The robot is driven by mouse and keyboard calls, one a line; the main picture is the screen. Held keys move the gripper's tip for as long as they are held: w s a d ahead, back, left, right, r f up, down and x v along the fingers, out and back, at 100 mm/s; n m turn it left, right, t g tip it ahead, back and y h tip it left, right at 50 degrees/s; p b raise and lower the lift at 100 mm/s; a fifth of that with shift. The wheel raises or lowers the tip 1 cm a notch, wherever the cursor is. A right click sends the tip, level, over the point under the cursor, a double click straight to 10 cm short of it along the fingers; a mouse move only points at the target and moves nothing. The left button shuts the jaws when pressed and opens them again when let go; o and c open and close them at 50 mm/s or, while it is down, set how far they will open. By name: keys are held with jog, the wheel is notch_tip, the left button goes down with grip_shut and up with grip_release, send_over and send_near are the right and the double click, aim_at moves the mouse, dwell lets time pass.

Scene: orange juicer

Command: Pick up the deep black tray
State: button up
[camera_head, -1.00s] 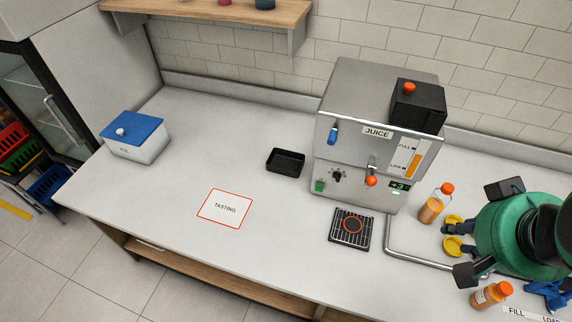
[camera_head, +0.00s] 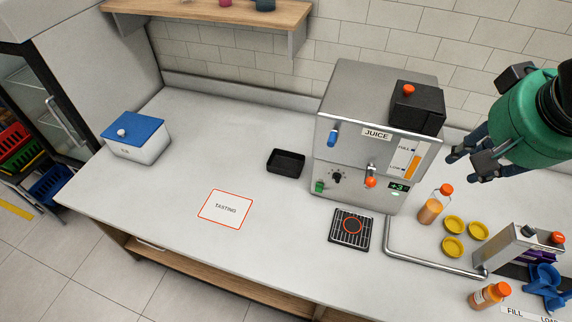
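The deep black tray (camera_head: 286,161) is a small open rectangular tray on the white counter, just left of the juice machine. It appears empty. My gripper (camera_head: 464,166) is at the right, raised over the counter beyond the machine's right side, well apart from the tray. Its dark fingers are spread apart with nothing seen between them.
The juice machine (camera_head: 345,150) stands between the tray and my gripper. Juice bottles (camera_head: 434,204), yellow round pieces (camera_head: 453,246) and a metal rail (camera_head: 420,260) lie to the right. A TASTING card (camera_head: 225,208) and a blue-lidded ice box (camera_head: 137,138) are left. Counter around the tray is clear.

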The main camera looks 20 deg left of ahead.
jog(key=w+a+r+g+p, duration=0.1)
jog(key=w+a+r, duration=0.2)
jog(key=w+a, duration=0.8)
jog(key=w+a+r+g+p, duration=0.15)
jog(key=w+a+r, duration=0.25)
jog(key=w+a, duration=0.7)
jog(key=w+a+f+p, duration=0.1)
jog(key=w+a+f, duration=0.35)
jog(key=a, duration=0.55)
jog(key=w+a+f+g+p, duration=0.1)
jog(key=w+a+f, duration=0.35)
jog(key=a, duration=0.55)
jog(key=w+a+f+p, duration=0.1)
jog(key=w+a+f, duration=0.35)
jog(key=a, duration=0.55)
notch_tip(320, 180, down, 38)
jog(key=shift+w+f, duration=0.2)
jog(key=shift+f, duration=1.2)
jog(key=shift+w+f, duration=0.2)
jog(key=shift+f, duration=1.2)
jog(key=shift+w+f, duration=0.2)
jog(key=shift+f, duration=1.2)
jog(key=shift+f, duration=0.1)
